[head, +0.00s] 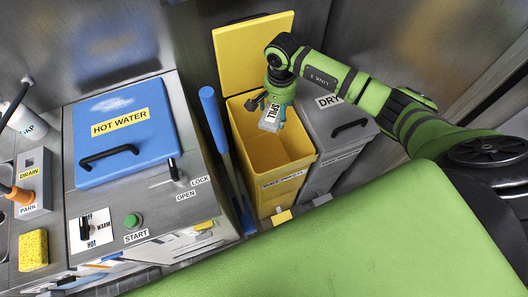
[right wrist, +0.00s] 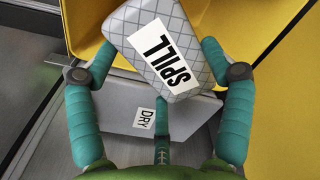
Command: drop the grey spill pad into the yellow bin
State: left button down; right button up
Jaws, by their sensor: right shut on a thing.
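The grey spill pad (head: 271,118), labelled SPILL, is held by my right gripper (head: 280,101) over the open yellow bin (head: 262,150). In the right wrist view the quilted pad (right wrist: 191,50) sits between the teal fingers of the right gripper (right wrist: 160,72), which are shut on it. The yellow bin's wall also shows in that view (right wrist: 270,100). The bin's yellow lid (head: 245,48) stands raised at the back. The bin's floor is partly hidden by the pad and gripper. My left gripper is not in view.
A grey DRY bin (head: 350,132) with its lid closed stands right of the yellow bin. A blue-handled tool (head: 213,120) stands to its left, beside the HOT WATER unit (head: 128,130). A green padded surface (head: 350,245) fills the foreground.

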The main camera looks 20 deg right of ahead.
jog(key=shift+d+f+m, duration=0.2)
jog(key=shift+f+m, duration=0.3)
jog(key=shift+f, duration=0.15)
jog(key=shift+f+b, duration=0.3)
jog(key=shift+b, duration=0.1)
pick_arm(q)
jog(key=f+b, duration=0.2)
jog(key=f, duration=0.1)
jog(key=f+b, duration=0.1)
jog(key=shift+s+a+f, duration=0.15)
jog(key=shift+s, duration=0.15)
pick_arm(e)
notch_tip(320, 180, down, 5)
jog(key=shift+w+d+r, duration=0.1)
jog(key=shift+w, duration=0.05)
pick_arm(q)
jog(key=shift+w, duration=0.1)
pick_arm(e)
jog(key=o, duration=1)
